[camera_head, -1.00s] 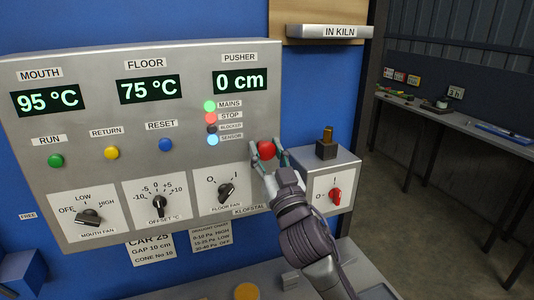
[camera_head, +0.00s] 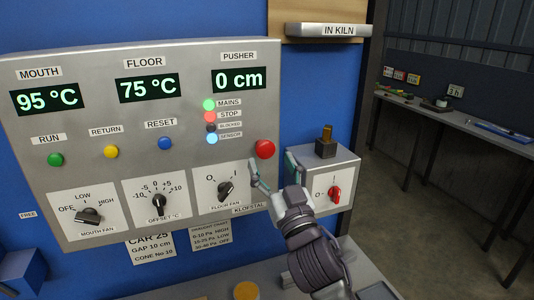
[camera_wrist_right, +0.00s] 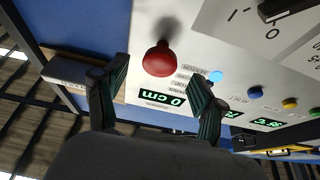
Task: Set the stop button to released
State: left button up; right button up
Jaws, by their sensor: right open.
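The stop button (camera_head: 265,149) is a red mushroom-head button at the right edge of the grey control panel (camera_head: 110,182). In the right wrist view the red button (camera_wrist_right: 158,60) stands out from the panel, ahead of and between my fingers, not touching them. My right gripper (camera_head: 272,168) is open and empty, just below and in front of the button in the head view; its open fingers also show in the right wrist view (camera_wrist_right: 160,85). The red STOP lamp (camera_head: 210,117) looks lit. My left gripper is not in view.
A grey box with a red rotary switch (camera_head: 335,193) stands right of the panel, close to my right gripper. Rotary knobs, such as the floor fan knob (camera_head: 226,190), sit left of the gripper. A workbench (camera_head: 460,122) stands at the far right.

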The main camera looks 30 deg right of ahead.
jog(key=v, duration=0.3)
jog(key=shift+s+a, duration=0.1)
jog(key=shift+s, duration=0.1)
dwell(0.4)
